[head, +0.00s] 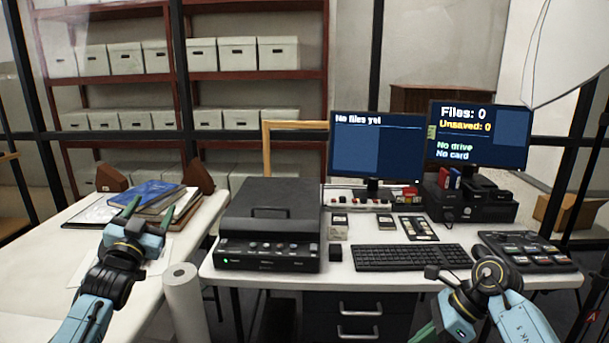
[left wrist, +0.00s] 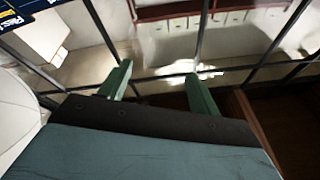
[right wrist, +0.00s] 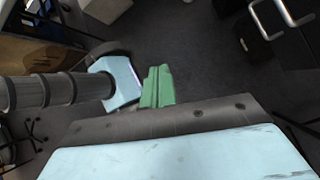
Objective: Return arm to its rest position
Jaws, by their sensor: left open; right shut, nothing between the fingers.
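My left arm comes in at the lower left of the head view. Its gripper (head: 150,212) is raised in front of the left table, with two green fingers apart and nothing between them. The left wrist view shows the same open fingers (left wrist: 159,84) with a clear gap. In the right wrist view the green fingers (right wrist: 157,87) are together and empty, above the dark floor.
The desk (head: 340,280) holds a black scanner (head: 268,222), a keyboard (head: 412,257), a button panel (head: 528,250) and two monitors (head: 376,150). The left table (head: 50,250) holds books (head: 150,195). A white paper roll (head: 185,305) stands between them. Shelves of boxes stand behind.

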